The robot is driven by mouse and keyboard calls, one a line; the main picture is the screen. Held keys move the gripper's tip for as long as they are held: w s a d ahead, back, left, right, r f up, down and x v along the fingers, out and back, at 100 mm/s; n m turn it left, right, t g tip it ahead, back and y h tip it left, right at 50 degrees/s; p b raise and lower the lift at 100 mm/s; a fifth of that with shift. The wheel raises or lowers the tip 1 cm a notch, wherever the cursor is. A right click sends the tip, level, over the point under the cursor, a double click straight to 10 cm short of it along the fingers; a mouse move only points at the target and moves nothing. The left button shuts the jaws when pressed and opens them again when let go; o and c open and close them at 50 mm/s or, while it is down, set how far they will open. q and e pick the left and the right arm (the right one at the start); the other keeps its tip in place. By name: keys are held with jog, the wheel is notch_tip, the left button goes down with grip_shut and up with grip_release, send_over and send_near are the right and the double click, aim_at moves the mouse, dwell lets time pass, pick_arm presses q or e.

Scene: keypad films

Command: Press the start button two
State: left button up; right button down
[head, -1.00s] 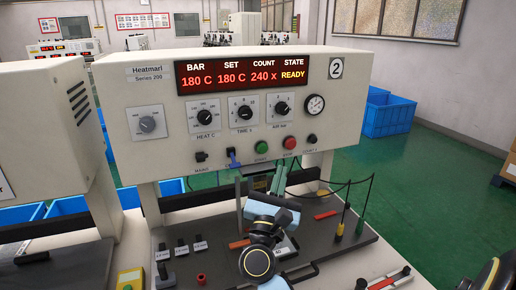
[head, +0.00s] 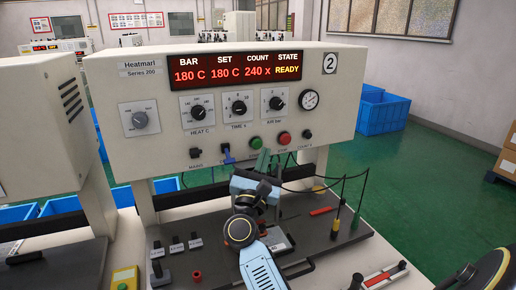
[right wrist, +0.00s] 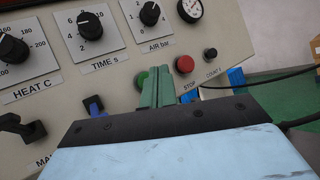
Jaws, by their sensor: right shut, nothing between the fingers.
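The machine marked 2 has a cream control panel (head: 330,130) with a lit display (head: 240,69) reading 180 C, 180 C, 240 x and READY. The green start button (head: 255,142) sits low on the panel, left of the red stop button (head: 283,138). My right gripper (head: 262,160) is shut and empty, its green fingertips just below the green button. In the right wrist view the fingers (right wrist: 163,85) cover most of the green button (right wrist: 141,80); whether they touch it I cannot tell. The red button (right wrist: 186,65) shows clear beside them. My left gripper is not in view.
A blue lever (head: 227,154) and a black switch (head: 196,153) are left of the button. A dark worktop (head: 215,265) with small parts lies below.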

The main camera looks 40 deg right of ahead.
jog(key=shift+w+d+b, duration=0.25)
jog(key=shift+w+b, duration=0.05)
jog(key=shift+w, duration=0.55)
dwell(0.7)
jog(key=shift+w, duration=0.1)
dwell(0.7)
jog(key=shift+w+d+b, duration=0.15)
jog(key=shift+w+b, duration=0.15)
jog(key=shift+b, duration=0.15)
jog(key=shift+w+d+b, duration=0.1)
jog(key=shift+w+b, duration=0.25)
jog(key=shift+w, duration=0.05)
dwell(0.6)
jog(key=shift+s, duration=0.1)
jog(key=shift+s+a, duration=0.25)
jog(key=shift+s, duration=0.45)
